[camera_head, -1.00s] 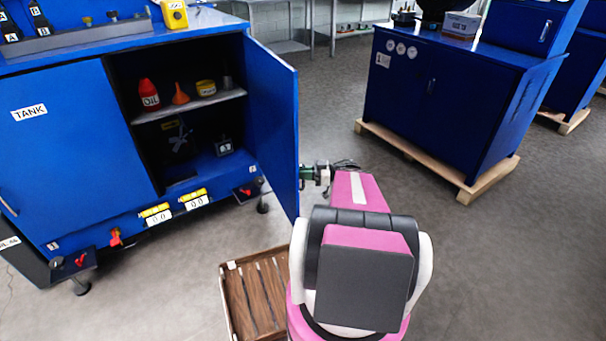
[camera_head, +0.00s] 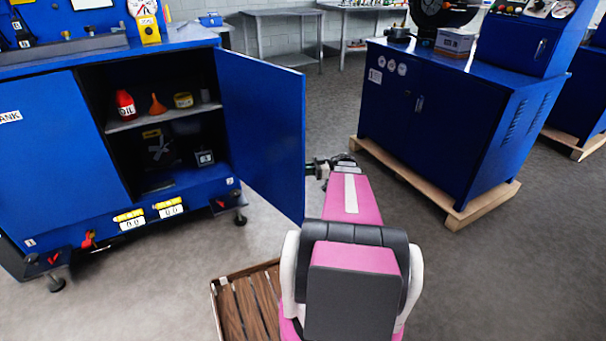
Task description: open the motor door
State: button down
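The blue cabinet door (camera_head: 265,130) on the right side of the blue cabinet stands swung wide open, its inner face partly toward me. No label on it shows, so I cannot tell whether it is the motor door. The open compartment shows a shelf (camera_head: 165,119) with a red oil bottle (camera_head: 125,106), an orange funnel (camera_head: 157,106) and a yellow can (camera_head: 183,100). My gripper (camera_head: 316,168) is at the outer side of the door, near its free edge. The fingertips and any handle there are hidden or too small to make out.
A closed blue cabinet (camera_head: 430,110) stands on a wooden pallet (camera_head: 400,179) at the right. The left door (camera_head: 60,150) of the near cabinet is shut. A slatted wooden crate (camera_head: 238,308) lies on the floor beside my base. Grey floor is free between the cabinets.

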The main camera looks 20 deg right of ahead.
jog(key=shift+w, duration=0.35)
jog(key=c, duration=1.2)
grip_release()
jog(key=shift+s, duration=0.1)
jog(key=v, duration=1)
jog(key=shift+d, duration=0.35)
jog(key=shift+s, duration=0.15)
